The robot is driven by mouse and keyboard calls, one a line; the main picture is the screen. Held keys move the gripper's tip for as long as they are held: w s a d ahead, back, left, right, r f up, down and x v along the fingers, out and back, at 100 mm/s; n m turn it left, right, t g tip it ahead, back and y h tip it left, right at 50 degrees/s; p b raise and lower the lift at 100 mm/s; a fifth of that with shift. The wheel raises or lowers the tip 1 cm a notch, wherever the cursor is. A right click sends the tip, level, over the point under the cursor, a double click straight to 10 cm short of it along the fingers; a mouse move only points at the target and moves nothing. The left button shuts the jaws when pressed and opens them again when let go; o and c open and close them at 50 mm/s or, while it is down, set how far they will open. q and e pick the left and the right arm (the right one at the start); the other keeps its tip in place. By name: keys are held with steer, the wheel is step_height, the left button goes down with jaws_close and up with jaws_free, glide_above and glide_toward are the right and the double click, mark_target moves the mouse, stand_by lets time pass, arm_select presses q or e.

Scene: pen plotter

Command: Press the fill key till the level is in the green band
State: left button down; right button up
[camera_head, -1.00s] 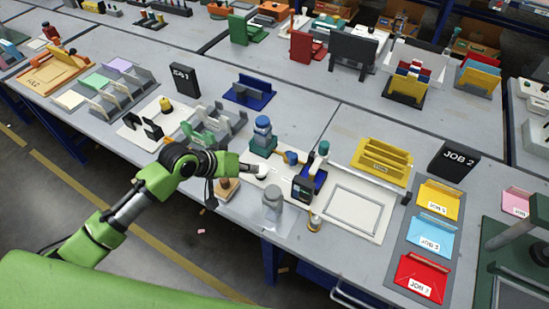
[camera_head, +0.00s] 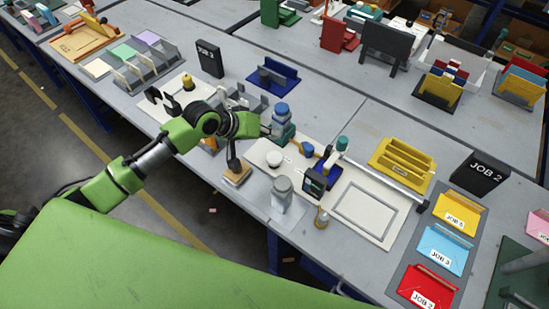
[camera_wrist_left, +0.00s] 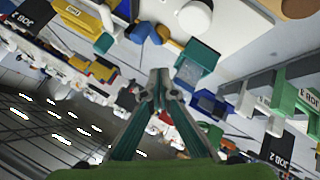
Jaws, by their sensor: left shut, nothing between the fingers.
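A white round button (camera_head: 274,158) sits on the pale plotter base (camera_head: 262,148). It seems to be the fill key, and in the left wrist view a white round part (camera_wrist_left: 195,16) shows at the top. A blue-capped teal bottle (camera_head: 281,118) stands behind it. A small dark display (camera_head: 313,182) stands to its right; I cannot read a level or green band. My left gripper (camera_head: 261,130) is shut and empty, beside the bottle and above and left of the button, apart from it. Its closed fingertips show in the left wrist view (camera_wrist_left: 160,74). My right gripper is not in view.
A clear grey-lidded jar (camera_head: 281,193) stands at the front of the base. A dark-handled stamp (camera_head: 236,172) on wood stands left of it. A plotter arm (camera_head: 385,187) and framed sheet (camera_head: 368,212) lie right. Colored trays (camera_head: 447,250) stand farther right.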

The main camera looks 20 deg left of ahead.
arm_select(q)
steer(key=b, duration=0.6)
glide_above(272, 158)
step_height(272, 158, down, 6)
steer(key=shift+r, duration=0.15)
steer(key=shift+f+b, duration=0.3)
steer(key=shift+f, duration=0.75)
steer(key=shift+f, duration=0.1)
steer(key=shift+f, duration=0.3)
